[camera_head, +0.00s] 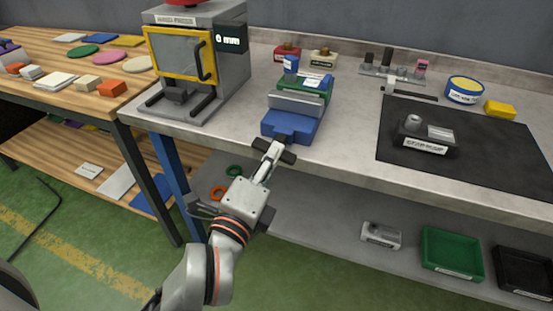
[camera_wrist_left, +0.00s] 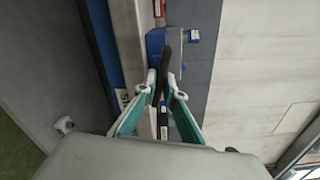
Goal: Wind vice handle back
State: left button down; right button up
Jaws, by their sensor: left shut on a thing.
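The vice (camera_head: 291,124) is blue with grey jaws and stands at the front edge of the grey bench. A green block (camera_head: 313,87) with a pale label shows at the vice jaws. The dark vice handle (camera_head: 287,156) is a bar at the front of the vice. My left gripper (camera_head: 268,160) reaches up from the lower left and is shut on this handle. In the left wrist view, the dark handle (camera_wrist_left: 156,92) runs between the pale fingertips of my left gripper (camera_wrist_left: 163,86), and the blue vice body (camera_wrist_left: 155,42) lies beyond. My right gripper is out of view.
A grey machine (camera_head: 230,70) with a yellow-framed door stands left of the vice. A black mat (camera_head: 500,160) with a grey labelled device (camera_head: 425,138) lies to the right. A lower shelf (camera_head: 310,225) runs below the bench. Bare benchtop lies right of the vice.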

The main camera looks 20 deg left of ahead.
pick_arm(q)
jog(key=shift+f+n+b, duration=0.2)
jog(key=shift+n+b, duration=0.6)
jog(key=shift+n, duration=0.2)
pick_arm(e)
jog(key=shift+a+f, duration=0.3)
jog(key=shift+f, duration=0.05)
pick_arm(q)
jog(key=shift+r, duration=0.1)
jog(key=shift+r, duration=0.1)
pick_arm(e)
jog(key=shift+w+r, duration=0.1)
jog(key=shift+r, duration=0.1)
pick_arm(q)
jog(key=c, duration=2.1)
grip_release()
jog(key=shift+c, duration=0.2)
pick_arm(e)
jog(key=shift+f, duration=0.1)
